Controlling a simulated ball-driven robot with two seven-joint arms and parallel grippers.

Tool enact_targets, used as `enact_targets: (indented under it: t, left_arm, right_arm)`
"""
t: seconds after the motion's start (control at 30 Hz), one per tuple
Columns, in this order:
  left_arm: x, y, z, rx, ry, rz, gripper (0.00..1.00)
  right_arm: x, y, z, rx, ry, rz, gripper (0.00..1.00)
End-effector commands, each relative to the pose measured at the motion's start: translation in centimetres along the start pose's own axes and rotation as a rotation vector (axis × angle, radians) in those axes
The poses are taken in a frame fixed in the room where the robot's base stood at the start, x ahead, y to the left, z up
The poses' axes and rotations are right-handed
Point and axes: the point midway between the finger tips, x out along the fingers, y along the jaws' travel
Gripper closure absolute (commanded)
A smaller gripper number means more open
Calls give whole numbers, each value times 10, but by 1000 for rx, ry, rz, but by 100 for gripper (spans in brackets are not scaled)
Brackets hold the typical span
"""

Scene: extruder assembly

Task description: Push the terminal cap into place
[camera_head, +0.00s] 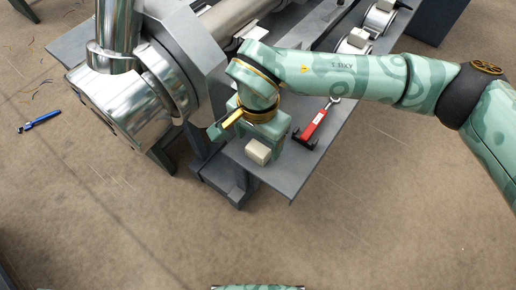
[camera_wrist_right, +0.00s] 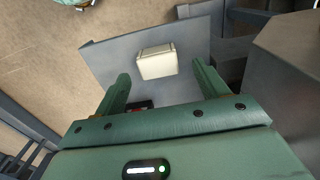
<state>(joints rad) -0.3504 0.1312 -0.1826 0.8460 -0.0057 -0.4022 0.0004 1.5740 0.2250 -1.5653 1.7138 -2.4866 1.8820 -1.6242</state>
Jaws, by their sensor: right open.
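A beige block-shaped cap (camera_head: 257,152), which I take to be the terminal cap, sits on the near end of the grey bench shelf. In the right wrist view the cap (camera_wrist_right: 157,61) shows just beyond and between my fingertips, with bare shelf around it. My right gripper (camera_head: 250,134) is open above the shelf, close behind the cap. Its fingers (camera_wrist_right: 160,76) are spread with nothing held between them. Whether a finger touches the cap cannot be told. My left gripper is not in view.
A red-handled tool (camera_head: 316,124) lies on the shelf (camera_head: 290,178) right of my right gripper. Metal rings with beige boxes (camera_head: 358,38) stand farther back. A large shiny metal cylinder (camera_head: 122,104) rises at left. A blue pen-like tool (camera_head: 40,122) lies on the floor.

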Motion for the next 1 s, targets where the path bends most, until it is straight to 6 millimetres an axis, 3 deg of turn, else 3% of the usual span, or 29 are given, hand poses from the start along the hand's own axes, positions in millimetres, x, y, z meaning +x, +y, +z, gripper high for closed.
enact_targets:
  t: [0.03,0.17,0.47,0.63,1.0]
  left_arm:
    - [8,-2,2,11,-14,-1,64]
    - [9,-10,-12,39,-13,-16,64]
    - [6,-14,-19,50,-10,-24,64]
    - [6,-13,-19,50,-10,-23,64]
    - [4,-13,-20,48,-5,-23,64]
  right_arm:
    - [19,2,3,-1,-11,8,27]
    - [35,2,3,1,-9,6,27]
    - [36,2,3,1,-2,1,27]
    - [36,2,3,1,-2,1,75]
    - [34,2,3,1,-1,1,76]
